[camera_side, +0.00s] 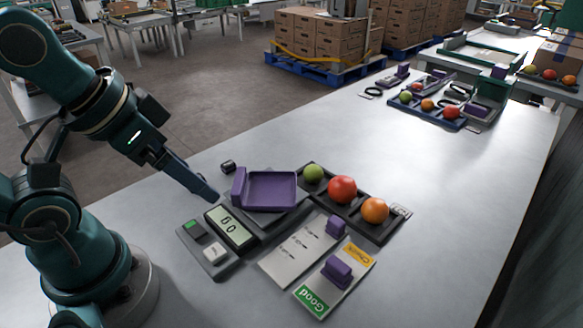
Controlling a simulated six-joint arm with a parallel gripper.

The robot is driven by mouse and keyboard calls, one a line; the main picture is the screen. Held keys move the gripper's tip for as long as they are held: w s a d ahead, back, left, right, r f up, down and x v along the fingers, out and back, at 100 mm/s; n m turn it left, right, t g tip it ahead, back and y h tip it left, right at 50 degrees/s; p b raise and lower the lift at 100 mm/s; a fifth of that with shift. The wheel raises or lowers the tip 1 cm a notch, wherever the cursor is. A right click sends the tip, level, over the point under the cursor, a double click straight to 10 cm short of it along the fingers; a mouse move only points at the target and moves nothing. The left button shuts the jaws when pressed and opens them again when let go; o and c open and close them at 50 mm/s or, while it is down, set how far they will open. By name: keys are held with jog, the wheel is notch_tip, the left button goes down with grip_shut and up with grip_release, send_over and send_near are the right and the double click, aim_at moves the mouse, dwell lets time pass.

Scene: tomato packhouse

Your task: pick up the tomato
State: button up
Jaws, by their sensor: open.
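In the side view, a black tray (388,231) holds three round fruits in a row. A small green one (313,174) is at the far left end, a larger red tomato (342,189) is in the middle, and an orange one (375,210) is at the near right end. My gripper (213,197) is open and empty, pointing down and to the right, left of the purple scale pan. It is well apart from the tomato. The gap between its fingers is hard to see from this side.
A scale with a purple pan (271,190) and a display (230,226) stands between my gripper and the tray. A white card (295,255) and a Good/Check card (318,296) with purple blocks lie in front. The table (450,190) is clear at right.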

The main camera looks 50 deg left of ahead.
jog(key=w+r+n+t, duration=0.1)
jog(key=w+r+t, duration=0.1)
jog(key=w+r, duration=0.4)
jog(key=g, duration=0.1)
send_over(342, 181)
jog(key=s+a, duration=0.2)
notch_tip(342, 181, down, 8)
jog(key=f, duration=0.2)
jog(key=d+f+g, duration=0.1)
jog(key=f, duration=0.2)
jog(key=d+f+m+g, duration=0.1)
jog(key=f, duration=0.1)
jog(key=shift+w+f, duration=0.3)
jog(key=shift+x, duration=2.3)
jog(key=c, duration=0.7)
